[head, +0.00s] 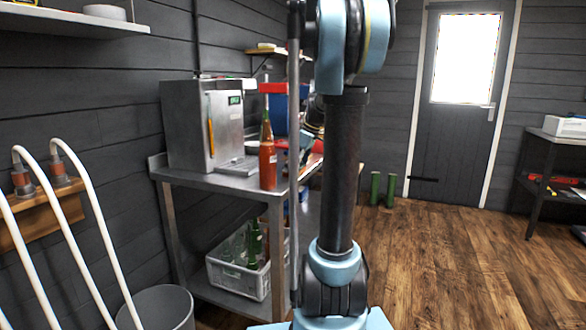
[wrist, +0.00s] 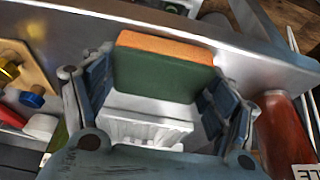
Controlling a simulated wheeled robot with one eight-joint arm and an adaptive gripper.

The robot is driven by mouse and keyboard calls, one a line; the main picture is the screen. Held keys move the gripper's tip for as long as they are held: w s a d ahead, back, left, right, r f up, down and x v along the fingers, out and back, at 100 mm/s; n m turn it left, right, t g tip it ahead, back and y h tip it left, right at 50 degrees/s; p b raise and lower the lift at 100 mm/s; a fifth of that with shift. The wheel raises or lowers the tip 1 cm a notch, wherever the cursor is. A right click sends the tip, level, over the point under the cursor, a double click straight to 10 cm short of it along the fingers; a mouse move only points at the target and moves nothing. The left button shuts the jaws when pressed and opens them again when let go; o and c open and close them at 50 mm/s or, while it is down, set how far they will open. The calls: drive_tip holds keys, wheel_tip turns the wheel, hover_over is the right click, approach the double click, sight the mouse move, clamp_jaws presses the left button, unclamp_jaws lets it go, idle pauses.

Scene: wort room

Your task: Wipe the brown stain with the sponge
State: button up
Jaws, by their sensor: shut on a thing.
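The sponge (wrist: 160,75), with a green body and an orange layer along its far edge, is between the fingers of my gripper (wrist: 160,92) in the wrist view. My gripper is shut on it, one finger at each side. The sponge is over or close to a metal surface (wrist: 215,58); I cannot tell if it touches. In the head view my own arm hides the sponge and much of the bench's right part. I see no brown stain in either view.
A red bottle (head: 268,166) stands at the metal bench's (head: 228,190) front edge; a red bottle (wrist: 288,130) also shows close right of my gripper. A steel machine (head: 202,125) stands on the bench. A crate of bottles (head: 238,275) is below.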

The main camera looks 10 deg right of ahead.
drive_tip(key=shift+r, duration=4.05)
drive_tip(key=shift+w, duration=0.1)
